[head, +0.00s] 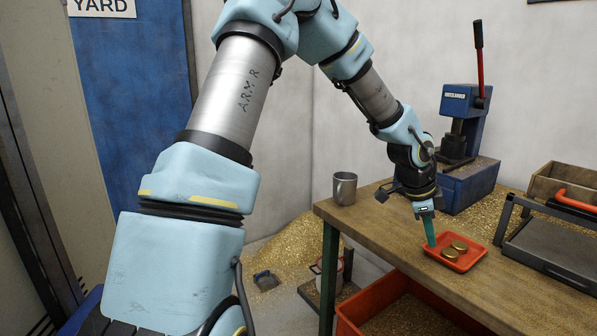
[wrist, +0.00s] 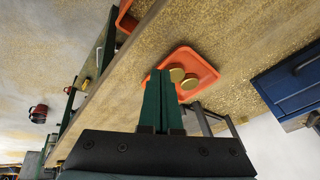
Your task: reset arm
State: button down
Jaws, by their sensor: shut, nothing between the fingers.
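My gripper (head: 430,238) hangs from my arm above the wooden bench, pointing down at the left edge of a small orange tray (head: 478,262). Its green fingers are shut together with nothing between them. In the wrist view the closed fingers (wrist: 158,85) reach toward the tray (wrist: 207,70). Two round brass pieces (head: 454,249) lie in the tray, apart from the fingers. I cannot tell whether the fingertips touch the tray.
A blue press (head: 462,105) with a red-handled lever stands behind the tray. A metal mug (head: 345,188) stands at the bench's left end. A grey-framed unit (head: 555,245) is on the right. An orange bin (head: 350,322) sits below. Brass shavings cover the floor.

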jog(key=w+a+r+n+t+y, duration=0.1)
jog(key=a+n+y, duration=0.3)
jog(key=a+n, duration=1.5)
jog(key=s+a+n, duration=0.1)
jog(key=s+a, duration=0.2)
jog(key=a, duration=0.7)
jog(key=s+a+r+n, duration=0.1)
jog(key=s+a, duration=0.2)
jog(key=a, duration=0.6)
jog(key=shift+s+a+r, duration=0.3)
jog(key=shift+a, duration=0.1)
